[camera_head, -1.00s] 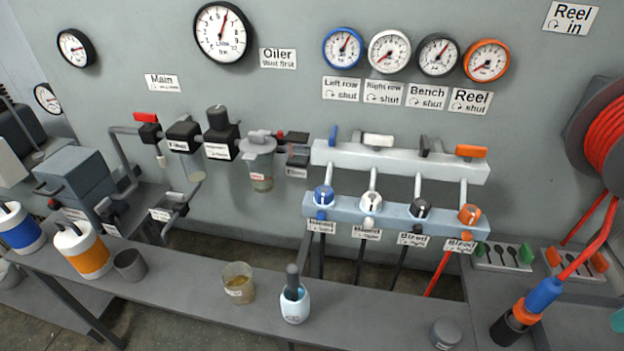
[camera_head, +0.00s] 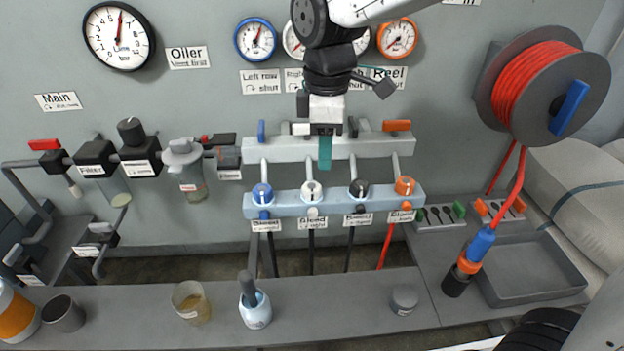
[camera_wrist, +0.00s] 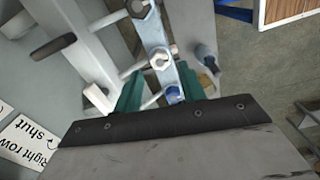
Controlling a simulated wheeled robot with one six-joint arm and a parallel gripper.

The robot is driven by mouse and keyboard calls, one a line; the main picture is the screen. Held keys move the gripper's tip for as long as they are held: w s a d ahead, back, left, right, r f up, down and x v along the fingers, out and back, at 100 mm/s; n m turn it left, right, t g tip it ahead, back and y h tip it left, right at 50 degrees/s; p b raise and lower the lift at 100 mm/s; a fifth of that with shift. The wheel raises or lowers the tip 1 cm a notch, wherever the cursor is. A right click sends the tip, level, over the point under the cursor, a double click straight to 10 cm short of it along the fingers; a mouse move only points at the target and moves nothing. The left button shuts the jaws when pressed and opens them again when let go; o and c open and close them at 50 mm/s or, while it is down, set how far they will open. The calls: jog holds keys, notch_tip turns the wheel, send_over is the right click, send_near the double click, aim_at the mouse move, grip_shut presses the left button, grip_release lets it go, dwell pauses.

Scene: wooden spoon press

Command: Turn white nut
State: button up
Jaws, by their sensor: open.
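The white nut (camera_head: 312,190) is a round knob on the light blue lower bar (camera_head: 335,202), between the blue nut (camera_head: 262,192) and the black nut (camera_head: 358,188). In the wrist view the white nut (camera_wrist: 160,60) shows just beyond the teal fingertips, and the blue nut (camera_wrist: 173,94) lies partly behind the gripper edge. My gripper (camera_head: 325,152) points down in front of the white upper bar, above the white nut in the picture. In the wrist view my gripper (camera_wrist: 159,86) is open, its two teal fingers apart, with no grip on the nut.
Levers on the upper bar (camera_head: 375,147), including an orange one (camera_head: 397,125), stand close to my gripper. The orange nut (camera_head: 404,186) is at the bar's right end. A bench (camera_head: 350,300) below holds a white pot (camera_head: 255,310) and a glass cup (camera_head: 190,302).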

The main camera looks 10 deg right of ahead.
aim_at(311, 186)
jog(key=shift+w+a+f+n, duration=0.25)
jog(key=shift+a+f+n, duration=0.1)
jog(key=shift+a, duration=0.25)
jog(key=shift+w+a+f+n, duration=0.25)
jog(key=shift+a+f, duration=0.05)
jog(key=shift+a, duration=0.25)
notch_tip(311, 186, down, 8)
jog(key=shift+r, duration=0.25)
jog(key=c, duration=0.7)
